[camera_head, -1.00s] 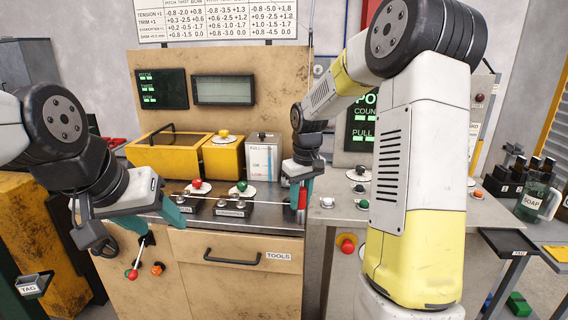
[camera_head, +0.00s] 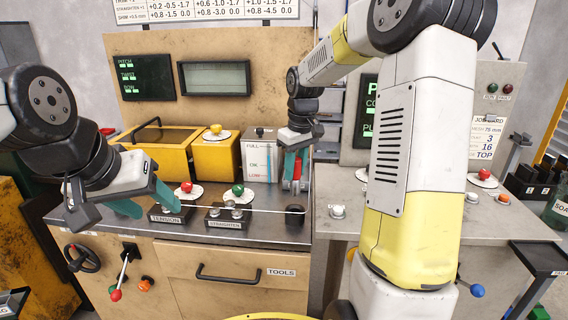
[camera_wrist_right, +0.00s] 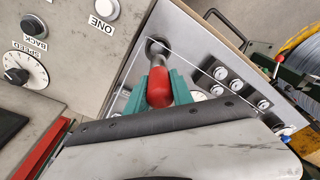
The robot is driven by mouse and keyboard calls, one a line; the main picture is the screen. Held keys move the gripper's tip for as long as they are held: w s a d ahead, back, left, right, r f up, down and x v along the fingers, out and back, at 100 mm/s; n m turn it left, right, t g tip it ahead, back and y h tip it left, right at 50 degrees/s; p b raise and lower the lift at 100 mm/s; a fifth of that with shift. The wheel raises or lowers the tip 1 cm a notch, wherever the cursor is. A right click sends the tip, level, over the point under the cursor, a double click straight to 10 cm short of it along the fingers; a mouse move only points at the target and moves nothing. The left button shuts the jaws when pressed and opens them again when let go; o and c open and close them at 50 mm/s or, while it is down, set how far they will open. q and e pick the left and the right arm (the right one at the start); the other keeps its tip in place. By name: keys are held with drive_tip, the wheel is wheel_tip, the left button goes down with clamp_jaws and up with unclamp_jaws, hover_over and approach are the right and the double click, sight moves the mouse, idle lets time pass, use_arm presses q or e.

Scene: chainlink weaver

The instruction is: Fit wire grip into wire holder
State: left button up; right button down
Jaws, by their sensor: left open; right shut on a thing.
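My right gripper (camera_head: 295,187) points down over the steel bench top and is shut on the red handle of the wire grip (camera_head: 297,168). In the right wrist view the red handle (camera_wrist_right: 159,88) sits between the teal fingers, its metal shaft pointing at a dark round socket. I take this socket to be the wire holder (camera_wrist_right: 154,47); in the head view it is a short dark cylinder (camera_head: 295,215) below my right gripper. I cannot tell whether the shaft touches it. A thin wire runs left from there. My left gripper (camera_head: 154,210) is open beside the tension block.
The tension block (camera_head: 166,217) and straighten block (camera_head: 226,219) stand along the bench front. Red (camera_head: 187,187) and green (camera_head: 238,189) knobs sit behind them. Yellow boxes (camera_head: 215,160) and a white gauge box (camera_head: 259,160) line the back. A drawer (camera_head: 240,273) is below.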

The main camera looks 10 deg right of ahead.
sight(295, 195)
drive_tip(key=shift+f, duration=3.5)
drive_tip(key=shift+f, duration=1)
drive_tip(key=c, duration=1)
unclamp_jaws()
drive_tip(key=shift+c, duration=0.2)
drive_tip(key=shift+s, duration=0.1)
drive_tip(key=shift+r, duration=4)
drive_tip(key=s+a+r+m+t, duration=0.1)
drive_tip(key=s+r, duration=0.4)
drive_tip(key=s, duration=0.7)
drive_tip(key=s+a+r+m+t+y, duration=0.1)
drive_tip(key=s+r+m+t, duration=0.3)
drive_tip(key=s, duration=0.8)
drive_tip(key=shift+s+r+y, duration=0.25)
drive_tip(key=shift+r+y, duration=0.05)
drive_tip(key=shift+r, duration=0.25)
